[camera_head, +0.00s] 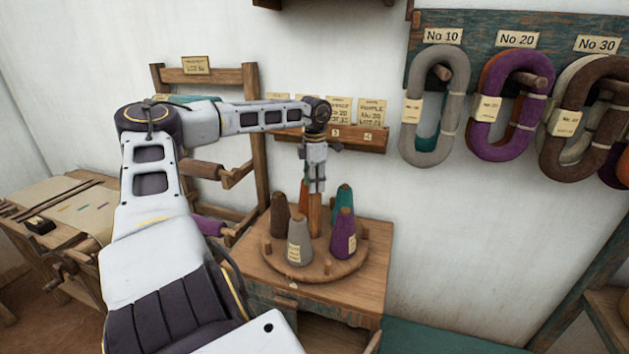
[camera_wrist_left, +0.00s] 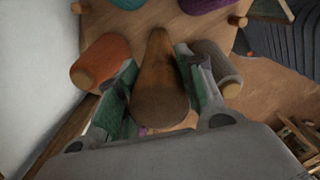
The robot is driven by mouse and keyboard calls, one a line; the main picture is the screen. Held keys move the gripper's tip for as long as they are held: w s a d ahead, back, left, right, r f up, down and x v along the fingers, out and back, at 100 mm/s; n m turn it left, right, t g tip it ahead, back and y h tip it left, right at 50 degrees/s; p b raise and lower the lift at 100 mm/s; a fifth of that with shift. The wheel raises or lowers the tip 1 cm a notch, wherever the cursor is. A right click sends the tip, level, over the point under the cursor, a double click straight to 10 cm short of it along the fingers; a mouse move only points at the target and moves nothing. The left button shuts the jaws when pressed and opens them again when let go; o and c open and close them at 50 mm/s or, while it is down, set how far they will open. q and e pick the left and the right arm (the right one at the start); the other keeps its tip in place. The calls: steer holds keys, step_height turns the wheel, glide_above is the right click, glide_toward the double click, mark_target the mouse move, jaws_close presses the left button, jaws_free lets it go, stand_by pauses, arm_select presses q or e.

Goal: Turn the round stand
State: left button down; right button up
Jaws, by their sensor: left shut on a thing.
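The round stand (camera_head: 322,269) is a wooden disc with short pegs at its rim, on a small wooden table. Cones stand on it: grey (camera_head: 299,240), purple (camera_head: 342,232), teal (camera_head: 343,199), brown (camera_head: 280,214) and orange (camera_head: 304,195). A wooden post (camera_head: 314,214) rises from its middle. My left gripper (camera_head: 316,187) comes down from above and is shut on the post's top. In the left wrist view the post (camera_wrist_left: 160,85) sits between the fingers, with the orange cone (camera_wrist_left: 100,60) and the brown cone (camera_wrist_left: 215,68) either side. My right gripper is not in view.
The small table (camera_head: 255,262) stands against the white wall. Behind it is a label rack (camera_head: 350,139). Yarn hanks (camera_head: 435,105) hang on a board at the upper right. A wooden frame (camera_head: 255,130) stands close behind my left arm.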

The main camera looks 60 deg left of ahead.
arm_select(q)
steer(key=shift+w+a+r+m+p, duration=0.1)
steer(key=shift+m+p, duration=0.4)
steer(key=shift+m, duration=2.65)
steer(key=shift+r+m+p, duration=0.1)
steer(key=shift+m+p, duration=0.35)
steer(key=shift+m, duration=2.7)
steer(key=shift+f+m, duration=0.1)
steer(key=shift+m, duration=0.3)
steer(key=c, duration=1.2)
jaws_free()
steer(key=shift+c, duration=0.2)
steer(key=o, duration=0.3)
